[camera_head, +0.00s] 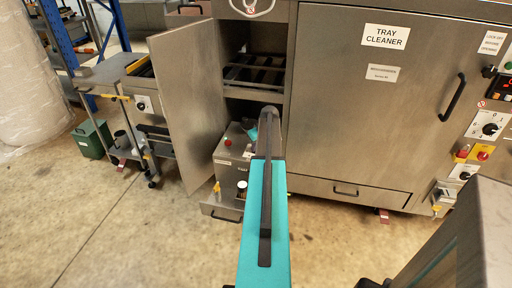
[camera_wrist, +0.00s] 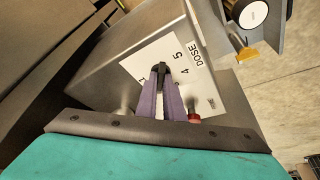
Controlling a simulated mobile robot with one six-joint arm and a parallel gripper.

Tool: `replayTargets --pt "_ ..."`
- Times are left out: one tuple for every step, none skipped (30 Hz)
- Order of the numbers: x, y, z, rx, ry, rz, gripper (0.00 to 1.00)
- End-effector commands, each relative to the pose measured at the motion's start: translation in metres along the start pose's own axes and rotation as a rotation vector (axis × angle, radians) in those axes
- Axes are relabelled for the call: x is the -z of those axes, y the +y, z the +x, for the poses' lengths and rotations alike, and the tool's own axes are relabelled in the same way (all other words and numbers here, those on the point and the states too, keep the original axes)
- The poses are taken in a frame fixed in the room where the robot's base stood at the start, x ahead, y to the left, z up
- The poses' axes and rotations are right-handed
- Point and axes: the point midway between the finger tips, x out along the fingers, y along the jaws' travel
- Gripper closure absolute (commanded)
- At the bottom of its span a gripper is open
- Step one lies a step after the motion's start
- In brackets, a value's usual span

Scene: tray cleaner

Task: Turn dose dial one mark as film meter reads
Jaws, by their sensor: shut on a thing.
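The dose dial (camera_wrist: 160,69) is a small black knob on a white plate (camera_wrist: 200,98) marked DOSE, with 4, 5 and 1 legible and other marks hidden. My gripper (camera_wrist: 161,82) has its purple fingers shut on the knob in the wrist view. In the head view the grey dosing box (camera_head: 231,160) stands in the open bay, and my arm hides the dial and fingertips. A round white-faced gauge (camera_wrist: 253,14) sits beyond the box; it also shows in the head view (camera_head: 242,184). I cannot tell if it is the film meter, nor read it.
The open cabinet door (camera_head: 190,105) stands left of the box. The closed TRAY CLEANER door (camera_head: 375,110) is to the right. A yellow lever (camera_wrist: 245,54) and a red knob (camera_wrist: 194,119) are near my gripper. Floor in front is clear.

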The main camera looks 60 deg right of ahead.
Motion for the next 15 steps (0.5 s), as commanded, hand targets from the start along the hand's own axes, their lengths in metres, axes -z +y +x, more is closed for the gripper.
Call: replayTargets --pt "0.0002 0.0004 -0.0005 -0.001 0.000 0.000 0.91" --pt "0.0002 0.0004 -0.0005 -0.001 0.000 0.000 0.85" --pt "0.0001 0.0004 -0.0005 -0.001 0.000 -0.001 0.79" --pt "0.0001 0.0004 -0.0004 -0.001 0.000 -0.001 0.74" --pt "0.0001 0.0004 -0.0004 -0.001 0.000 -0.001 0.73" --pt "0.0001 0.0004 -0.0004 0.000 0.000 -0.001 0.73" --pt "0.0000 0.0004 -0.0003 0.000 0.000 -0.001 0.73" --pt "0.0000 0.0003 -0.0003 0.000 0.000 -0.001 0.73" --pt "0.0000 0.0003 -0.0003 0.000 0.000 -0.001 0.73" --pt "0.0000 0.0003 -0.0002 0.000 0.000 -0.001 0.73" --pt "-0.0001 0.0003 -0.0002 0.000 0.000 -0.001 0.73" --pt "-0.0001 0.0003 -0.0002 0.000 0.000 -0.001 0.73" --pt "-0.0001 0.0003 -0.0004 0.000 0.000 -0.001 0.73" --pt "-0.0001 0.0003 -0.0007 0.000 0.000 -0.001 0.73" --pt "-0.0002 0.0003 -0.0014 0.000 0.000 -0.001 0.73"
